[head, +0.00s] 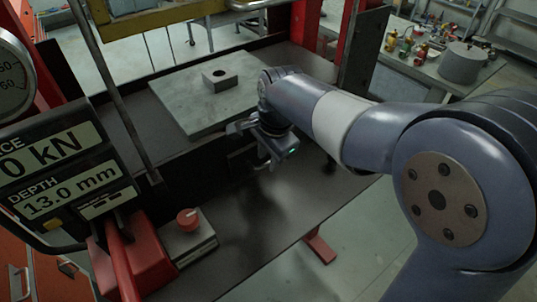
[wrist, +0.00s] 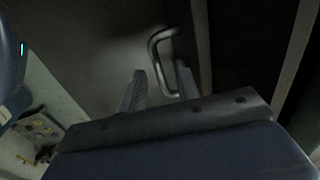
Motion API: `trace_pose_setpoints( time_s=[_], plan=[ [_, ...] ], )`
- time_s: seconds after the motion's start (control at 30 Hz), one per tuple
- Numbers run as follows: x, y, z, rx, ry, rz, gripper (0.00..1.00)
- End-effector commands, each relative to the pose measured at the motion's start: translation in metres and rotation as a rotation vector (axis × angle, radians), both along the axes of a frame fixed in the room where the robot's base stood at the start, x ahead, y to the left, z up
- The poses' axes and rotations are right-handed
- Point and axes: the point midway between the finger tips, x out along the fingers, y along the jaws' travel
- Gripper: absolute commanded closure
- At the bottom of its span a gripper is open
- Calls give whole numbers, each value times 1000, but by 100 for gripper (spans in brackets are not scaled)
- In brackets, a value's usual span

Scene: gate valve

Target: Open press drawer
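The drawer handle (wrist: 154,55) is a curved metal bar on a dark front panel (wrist: 95,40) in the wrist view. My gripper (wrist: 159,70) is open, its two fingers apart. In the picture the handle's lower part lies between the fingertips; I cannot tell how deep it sits or whether it touches. In the head view my gripper (head: 261,166) points down and left at the dark front below the press bed (head: 165,105). The drawer's outline is lost in shadow there, and the handle cannot be made out clearly.
A grey plate (head: 190,112) with a holed block (head: 220,80) lies on the press bed. A control box with a red knob (head: 187,220) and a display (head: 62,175) reading 13.0 mm stand at left. A cluttered bench (head: 440,65) is at the back right.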

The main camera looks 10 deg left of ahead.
Motion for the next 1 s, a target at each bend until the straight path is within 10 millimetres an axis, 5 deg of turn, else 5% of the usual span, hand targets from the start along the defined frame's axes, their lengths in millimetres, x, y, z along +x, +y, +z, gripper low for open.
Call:
trace_pose_setpoints(
  time_s=[0.23,0.6,1.0],
  plan=[
    [0,0,-1,0,0,0,70],
    [0,0,-1,1,1,0,100],
    [0,0,-1,1,1,0,100]
  ],
)
